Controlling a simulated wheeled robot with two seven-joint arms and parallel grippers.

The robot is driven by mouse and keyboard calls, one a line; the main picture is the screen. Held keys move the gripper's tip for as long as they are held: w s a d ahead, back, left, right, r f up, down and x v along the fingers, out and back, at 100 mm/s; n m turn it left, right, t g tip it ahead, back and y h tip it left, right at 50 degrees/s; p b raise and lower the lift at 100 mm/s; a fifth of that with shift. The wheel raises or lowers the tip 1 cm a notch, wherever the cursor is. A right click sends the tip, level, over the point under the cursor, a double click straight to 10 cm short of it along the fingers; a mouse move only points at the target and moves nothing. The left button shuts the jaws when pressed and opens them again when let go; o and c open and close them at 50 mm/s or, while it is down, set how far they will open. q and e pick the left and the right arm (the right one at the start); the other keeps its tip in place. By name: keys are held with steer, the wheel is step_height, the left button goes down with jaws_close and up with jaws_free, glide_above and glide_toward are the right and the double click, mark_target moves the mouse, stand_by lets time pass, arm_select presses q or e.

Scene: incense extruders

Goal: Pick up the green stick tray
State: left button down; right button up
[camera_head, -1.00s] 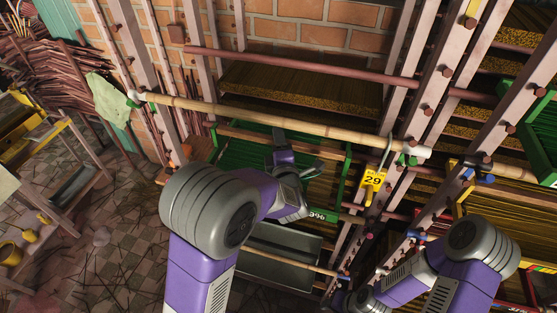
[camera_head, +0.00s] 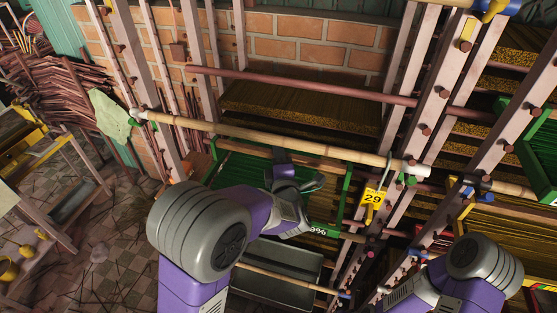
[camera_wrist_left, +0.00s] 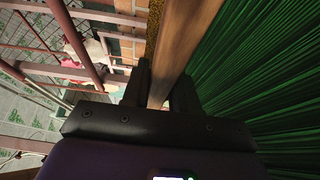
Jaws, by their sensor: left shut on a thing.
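The green stick tray (camera_head: 238,170) sits in the rack below a long bamboo pole, with a wooden bar (camera_head: 320,161) along its far edge and a label ending in 96 on its near side. My left gripper (camera_head: 284,160) is at that bar, and my forearm hides part of the tray. In the left wrist view, the two dark fingers (camera_wrist_left: 162,92) are shut on the wooden bar (camera_wrist_left: 180,45), with the tray's green sticks (camera_wrist_left: 265,80) to the right. My right arm shows at the lower right of the head view, but I cannot make out its gripper.
The bamboo pole (camera_head: 270,139) crosses just beyond the tray. Rack posts with pegs and a yellow 29 tag (camera_head: 373,197) stand close to its right. A grey trough (camera_head: 280,268) lies below. Another green-framed tray (camera_head: 540,150) is at the far right.

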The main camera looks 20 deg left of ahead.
arm_select(q)
steer(key=shift+s+r, duration=0.2)
steer(key=shift+r, duration=0.35)
steer(key=shift+s+r, duration=0.2)
steer(key=shift+r, duration=0.3)
steer(key=s, duration=0.8)
steer(key=shift+s+a, duration=0.1)
steer(key=shift+s, duration=0.3)
steer(key=s+b, duration=0.8)
steer(key=b, duration=0.1)
steer(key=shift+s+a+b, duration=0.2)
steer(key=shift+s+b, duration=0.05)
steer(key=shift+b, duration=0.15)
steer(key=shift+f, duration=0.1)
